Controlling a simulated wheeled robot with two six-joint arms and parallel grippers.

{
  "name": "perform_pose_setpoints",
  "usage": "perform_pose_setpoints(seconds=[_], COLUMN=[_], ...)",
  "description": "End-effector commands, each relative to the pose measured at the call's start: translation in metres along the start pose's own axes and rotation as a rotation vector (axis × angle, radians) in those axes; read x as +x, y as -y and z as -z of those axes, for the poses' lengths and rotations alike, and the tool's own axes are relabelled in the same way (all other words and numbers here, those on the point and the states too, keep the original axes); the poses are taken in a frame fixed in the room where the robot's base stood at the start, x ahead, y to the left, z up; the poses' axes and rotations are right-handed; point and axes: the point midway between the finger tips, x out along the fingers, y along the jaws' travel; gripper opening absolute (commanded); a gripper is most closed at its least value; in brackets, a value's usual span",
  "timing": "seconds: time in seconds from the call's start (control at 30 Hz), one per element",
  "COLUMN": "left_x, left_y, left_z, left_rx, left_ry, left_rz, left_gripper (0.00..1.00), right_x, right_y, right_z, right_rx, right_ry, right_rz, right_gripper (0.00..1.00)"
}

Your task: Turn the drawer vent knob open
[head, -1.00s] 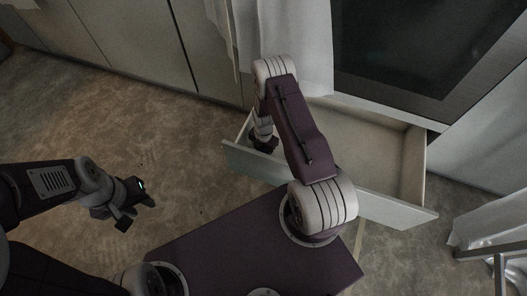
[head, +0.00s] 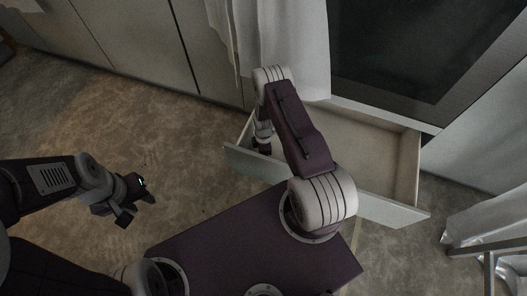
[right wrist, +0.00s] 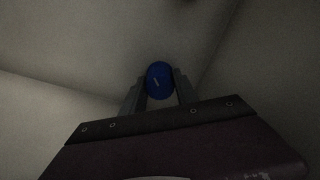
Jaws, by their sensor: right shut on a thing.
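My left gripper (head: 137,207) is open and empty above the floor at the left.
The drawer is pulled out below a dark glass-fronted appliance (head: 420,45). A white curtain (head: 290,50) hangs beside my right arm. A metal frame with white cloth (head: 485,240) stands at the lower right. The brown floor (head: 190,165) at the left is clear.

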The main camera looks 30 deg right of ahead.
Motion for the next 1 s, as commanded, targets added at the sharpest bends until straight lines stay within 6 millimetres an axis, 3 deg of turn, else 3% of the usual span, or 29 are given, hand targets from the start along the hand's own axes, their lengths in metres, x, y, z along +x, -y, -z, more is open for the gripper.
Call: perform_pose_setpoints(seconds=[0.6,1.0], left_x=[-0.016,-0.019], left_y=[0.0,0.0], left_z=[0.002,0.002], left_rx=[0.0,0.0], left_ry=[0.0,0.0], left_rz=[0.0,0.0], left_gripper=[0.36,0.36], right_x=[-0.001,0.0], right_y=[-0.001,-0.001], right_z=[0.0,0.0], right_rx=[0.544,0.735], right_ry=[-0.001,-0.001], right_rz=[-0.002,-0.002], right_gripper=[0.0,0.0])
